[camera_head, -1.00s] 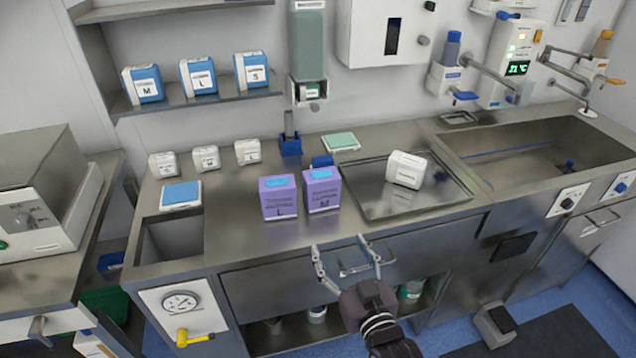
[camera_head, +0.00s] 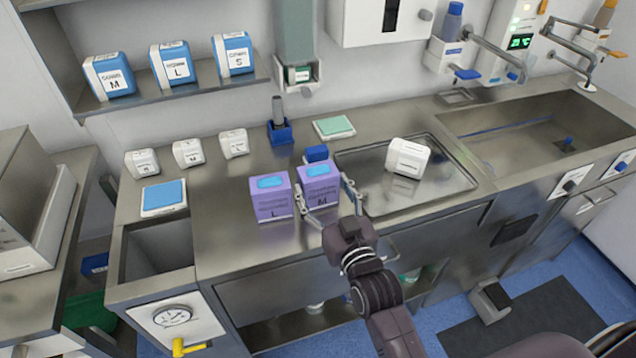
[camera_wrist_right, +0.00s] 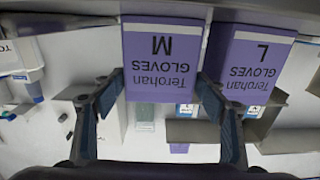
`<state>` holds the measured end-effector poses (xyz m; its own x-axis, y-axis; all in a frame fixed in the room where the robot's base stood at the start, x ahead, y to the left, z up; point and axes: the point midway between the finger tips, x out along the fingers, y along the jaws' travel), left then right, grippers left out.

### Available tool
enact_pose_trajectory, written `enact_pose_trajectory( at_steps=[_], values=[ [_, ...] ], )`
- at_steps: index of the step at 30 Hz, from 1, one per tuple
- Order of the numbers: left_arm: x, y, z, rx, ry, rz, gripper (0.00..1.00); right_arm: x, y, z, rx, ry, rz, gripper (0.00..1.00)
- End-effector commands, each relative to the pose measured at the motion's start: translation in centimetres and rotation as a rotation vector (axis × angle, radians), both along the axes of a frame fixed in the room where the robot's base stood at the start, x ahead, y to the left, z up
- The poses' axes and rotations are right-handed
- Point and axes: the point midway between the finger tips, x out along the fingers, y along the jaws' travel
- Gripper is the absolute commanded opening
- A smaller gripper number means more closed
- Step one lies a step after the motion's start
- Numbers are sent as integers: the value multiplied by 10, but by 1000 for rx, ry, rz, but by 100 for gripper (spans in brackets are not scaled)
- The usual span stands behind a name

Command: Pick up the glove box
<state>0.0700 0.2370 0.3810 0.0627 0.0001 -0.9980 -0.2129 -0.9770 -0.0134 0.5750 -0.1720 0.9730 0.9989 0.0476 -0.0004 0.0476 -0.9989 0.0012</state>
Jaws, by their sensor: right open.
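Two purple glove boxes with blue tops stand side by side on the steel counter. The box marked M (camera_head: 317,178) is on the right and the box marked L (camera_head: 270,196) on the left. My right gripper (camera_head: 326,188) is open at the M box, with one finger at each side of it. In the right wrist view the M box (camera_wrist_right: 162,55) appears upside down between the two fingertips (camera_wrist_right: 160,82). The L box (camera_wrist_right: 248,65) is beside it, close to one finger. I cannot tell whether the fingers touch the M box. My left gripper is not in view.
A steel tray (camera_head: 445,183) with a white box (camera_head: 408,157) lies to the right. A small blue item (camera_head: 317,153) is behind the M box. Small white boxes (camera_head: 188,153) stand at the back left, and blue-white boxes (camera_head: 172,65) on the shelf.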

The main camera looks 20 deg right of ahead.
Motion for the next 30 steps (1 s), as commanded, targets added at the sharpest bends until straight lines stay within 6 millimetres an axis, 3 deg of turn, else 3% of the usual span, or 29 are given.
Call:
enact_pose_trajectory(
  at_steps=[6,10,15,24,30],
  values=[
    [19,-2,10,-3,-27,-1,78,27,1,3,0,-1,0,66],
    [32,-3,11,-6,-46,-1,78,31,1,2,1,0,0,66],
    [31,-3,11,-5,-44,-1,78,31,1,2,1,0,0,66],
    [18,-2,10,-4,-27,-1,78,31,1,2,1,0,1,34],
    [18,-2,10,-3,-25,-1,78,31,1,3,1,-2,1,33]
  ],
)
